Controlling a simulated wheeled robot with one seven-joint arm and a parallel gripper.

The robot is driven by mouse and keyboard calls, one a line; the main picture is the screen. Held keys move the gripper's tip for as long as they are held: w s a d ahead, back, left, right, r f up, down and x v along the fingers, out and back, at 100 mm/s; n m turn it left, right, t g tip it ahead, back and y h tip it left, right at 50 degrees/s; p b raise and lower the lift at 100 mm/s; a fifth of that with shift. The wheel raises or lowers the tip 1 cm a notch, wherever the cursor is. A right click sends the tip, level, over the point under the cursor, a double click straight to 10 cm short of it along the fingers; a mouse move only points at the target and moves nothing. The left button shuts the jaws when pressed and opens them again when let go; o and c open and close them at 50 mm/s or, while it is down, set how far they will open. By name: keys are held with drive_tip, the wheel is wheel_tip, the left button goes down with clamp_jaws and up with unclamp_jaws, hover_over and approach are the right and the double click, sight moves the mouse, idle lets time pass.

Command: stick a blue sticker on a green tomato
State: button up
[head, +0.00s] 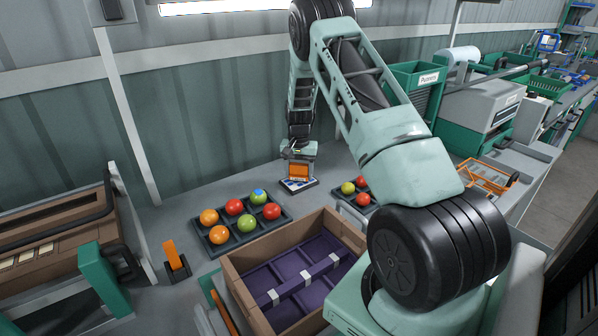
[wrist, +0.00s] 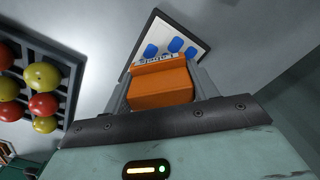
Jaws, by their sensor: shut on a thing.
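My gripper (head: 299,163) points down at the back of the bench, shut on an orange block (wrist: 160,86). The block is at or just above a pale sheet (wrist: 193,28) with blue oval stickers (wrist: 176,44); I cannot tell whether they touch. The sheet also shows in the head view (head: 298,186). In a dark tray (head: 240,240), a green tomato (head: 259,199) at the back has a blue patch on top, apparently a sticker. Another green tomato (head: 246,223) in front of it shows no blue. Red and orange tomatoes fill the other cups.
A second dark tray (head: 345,199) with red and yellow-green tomatoes is right of the sheet. A brown crate with a purple insert (head: 235,277) stands in front. An orange-handled tool (head: 171,256) is left of the first tray. Bare bench lies between tray and sheet.

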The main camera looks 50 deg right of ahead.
drive_tip(key=shift+f, duration=0.5)
idle(1.2)
drive_tip(key=shift+r+p, duration=2.1)
drive_tip(key=shift+r, duration=1.5)
drive_tip(key=shift+a, duration=0.15)
